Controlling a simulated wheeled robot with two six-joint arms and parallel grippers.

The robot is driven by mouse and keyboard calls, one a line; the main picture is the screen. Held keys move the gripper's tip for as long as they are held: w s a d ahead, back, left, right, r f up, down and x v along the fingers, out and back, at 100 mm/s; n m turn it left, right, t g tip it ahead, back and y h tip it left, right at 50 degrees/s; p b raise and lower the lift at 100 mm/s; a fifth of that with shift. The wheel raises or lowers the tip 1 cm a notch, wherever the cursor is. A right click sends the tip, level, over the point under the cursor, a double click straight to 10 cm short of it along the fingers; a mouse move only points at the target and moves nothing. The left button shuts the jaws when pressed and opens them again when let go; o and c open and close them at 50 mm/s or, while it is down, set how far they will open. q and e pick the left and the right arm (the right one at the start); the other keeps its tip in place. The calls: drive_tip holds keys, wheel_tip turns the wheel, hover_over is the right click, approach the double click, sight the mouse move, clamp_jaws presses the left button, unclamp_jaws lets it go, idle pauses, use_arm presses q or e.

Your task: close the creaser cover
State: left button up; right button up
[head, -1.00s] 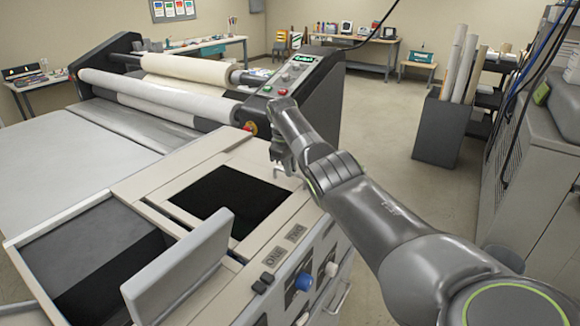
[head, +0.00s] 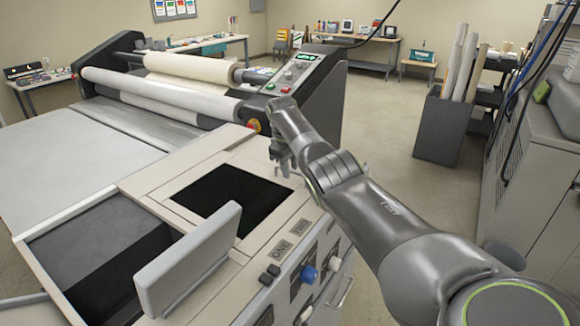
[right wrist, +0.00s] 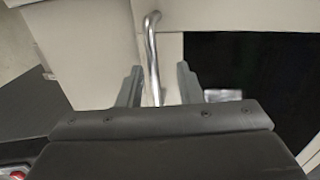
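The creaser unit's light top (head: 190,165) has a square dark opening (head: 228,195) and a larger dark bay to its left. A grey flat panel (head: 187,262) stands upright at the near edge; I cannot tell whether it is the creaser cover. My right gripper (head: 283,168) is low over the unit's right side, beyond the square opening. In the right wrist view, a bent chrome handle (right wrist: 152,60) on a pale panel (right wrist: 98,55) lies between the fingers of my right gripper (right wrist: 159,85). The fingers are open, with a gap beside the handle. My left gripper is out of view.
The roller laminator (head: 165,95) with its control console (head: 303,80) stands behind the unit. Knobs, including a blue one (head: 308,274), are on the near front face. A bin of rolls (head: 443,130) and a grey cabinet (head: 540,170) stand right. Floor between is clear.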

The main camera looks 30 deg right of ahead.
drive_tip(key=shift+d, duration=0.1)
drive_tip(key=shift+r, duration=0.2)
drive_tip(key=a+r+b, duration=0.1)
drive_tip(key=r+b, duration=0.1)
drive_tip(key=r, duration=0.6)
drive_tip(key=s+a+r+b, duration=0.1)
drive_tip(key=a+r+b, duration=0.1)
drive_tip(key=r, duration=0.6)
drive_tip(key=shift+s+a+r+b, duration=0.15)
drive_tip(key=shift+r+b, duration=0.2)
drive_tip(key=shift+b, duration=0.35)
